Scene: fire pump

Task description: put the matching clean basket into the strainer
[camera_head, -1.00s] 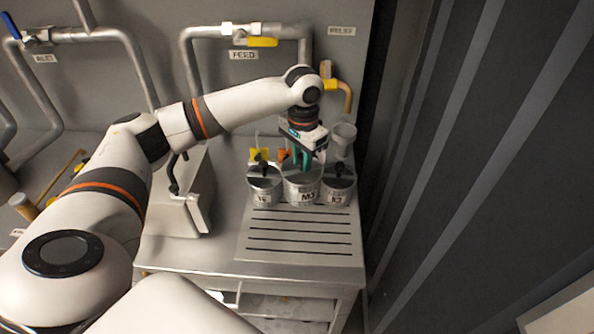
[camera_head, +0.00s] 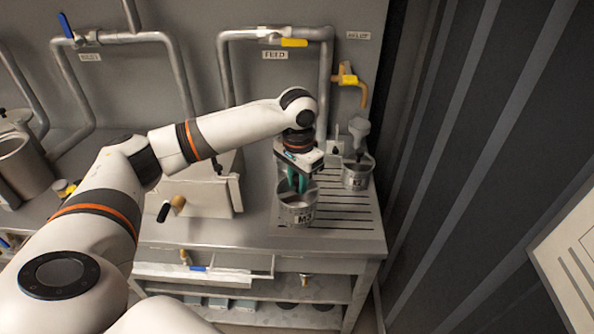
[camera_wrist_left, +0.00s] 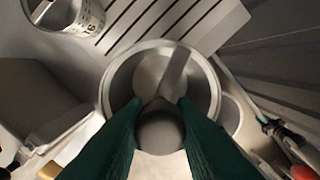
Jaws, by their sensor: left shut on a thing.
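My left gripper (camera_head: 298,184) is shut on the bar handle of the steel basket marked M3 (camera_head: 297,214), its teal fingers reaching inside the rim. In the left wrist view the fingers (camera_wrist_left: 161,103) meet at the bar across the round basket (camera_wrist_left: 203,82). I cannot tell whether its bottom is clear of the slotted board. A smaller basket, its mark seeming to read K3 (camera_head: 356,178), stands behind it to the right. The strainer is not clearly identifiable; an open steel vessel (camera_head: 22,168) stands at the far left. My right gripper is not in view.
The slotted drain board (camera_head: 345,215) lies under and beside the baskets. A grey box-like housing (camera_head: 200,196) stands between the board and the left vessel. Pipes with a yellow feed valve (camera_head: 294,43) run along the back wall. A dark ribbed wall (camera_head: 450,150) closes the right.

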